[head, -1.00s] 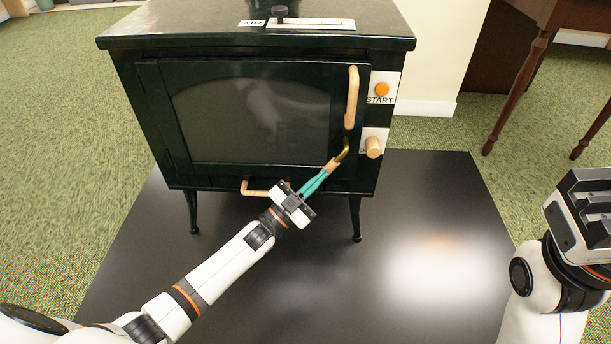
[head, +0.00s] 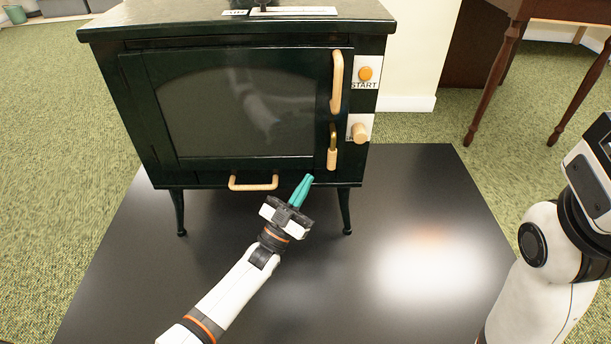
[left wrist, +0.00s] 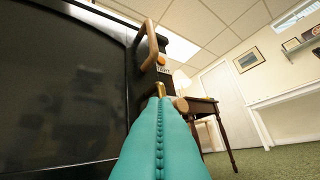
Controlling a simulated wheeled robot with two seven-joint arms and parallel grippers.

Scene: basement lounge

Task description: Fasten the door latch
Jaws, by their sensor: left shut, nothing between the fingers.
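The door latch (head: 332,151) is a brass lever with a wooden grip on the right edge of the dark green stove door (head: 140,115). It hangs straight down, below the wooden door handle (head: 337,82). The door looks flush with the stove front. My left gripper (head: 303,190) has teal fingers pressed together and empty. It is below and left of the latch, apart from it. In the left wrist view the closed fingers (left wrist: 160,140) hide most of the latch; a bit of brass (left wrist: 161,90) shows above their tips. My right gripper (head: 593,170) is cut off at the right edge, its fingers hidden.
An orange START button (head: 365,74) and a wooden knob (head: 360,133) sit right of the door. A wooden pull (head: 253,182) is under it. The black floor plate (head: 400,220) in front is clear. A wooden table (head: 500,60) stands at the right.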

